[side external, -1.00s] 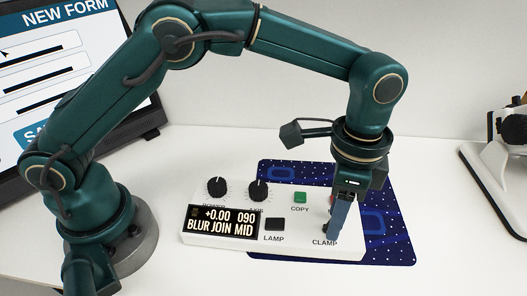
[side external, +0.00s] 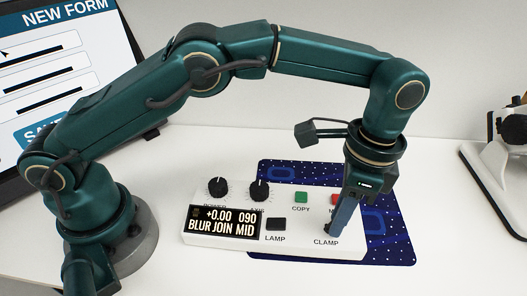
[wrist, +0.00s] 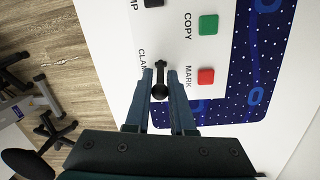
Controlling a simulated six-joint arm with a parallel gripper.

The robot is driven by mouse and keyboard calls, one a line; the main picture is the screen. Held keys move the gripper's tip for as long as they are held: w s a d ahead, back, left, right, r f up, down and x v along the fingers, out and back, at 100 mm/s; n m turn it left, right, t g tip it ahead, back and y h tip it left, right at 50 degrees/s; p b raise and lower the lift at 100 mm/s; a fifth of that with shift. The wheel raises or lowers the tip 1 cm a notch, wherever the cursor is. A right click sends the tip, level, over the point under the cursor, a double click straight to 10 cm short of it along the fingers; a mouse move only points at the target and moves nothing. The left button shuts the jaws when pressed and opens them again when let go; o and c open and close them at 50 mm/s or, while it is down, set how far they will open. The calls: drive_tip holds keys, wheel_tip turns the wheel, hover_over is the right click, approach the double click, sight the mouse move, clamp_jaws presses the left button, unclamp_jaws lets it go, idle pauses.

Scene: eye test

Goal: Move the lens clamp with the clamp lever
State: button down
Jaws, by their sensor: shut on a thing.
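The clamp lever (wrist: 160,91) is a short dark lever with a round knob, above the CLAMP label at the front right of the white control box (side external: 222,247). In the wrist view it stands between the two blue-grey fingers of my gripper (wrist: 161,80), which are shut on it. In the side view my gripper (side external: 333,226) reaches down to the box beside the CLAMP label, tilted, and its fingers hide the lever. The box's display (side external: 224,222) reads "+0.00 090 BLUR JOIN MID". The lens clamp itself I cannot make out.
Two black knobs (side external: 259,190), a green COPY button (side external: 301,197), a black LAMP button (side external: 276,224) and a red MARK button (wrist: 206,77) sit close by. A dark blue patterned mat (side external: 395,240) lies beneath. A monitor (side external: 60,70) stands left, a microscope-like device (side external: 510,130) right.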

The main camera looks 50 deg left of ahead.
idle(0.6)
drive_tip(key=c, duration=0.9)
unclamp_jaws()
drive_tip(key=shift+r, duration=0.15)
drive_tip(key=shift+r, duration=1.95)
drive_tip(key=a+r, duration=0.2)
drive_tip(key=a, duration=0.1)
drive_tip(key=w+a+r, duration=0.1)
drive_tip(key=a+r, duration=0.1)
drive_tip(key=a, duration=0.2)
drive_tip(key=a+r, duration=0.3)
drive_tip(key=a, duration=0.1)
drive_tip(key=shift+w+a, duration=0.25)
drive_tip(key=shift+w, duration=0.1)
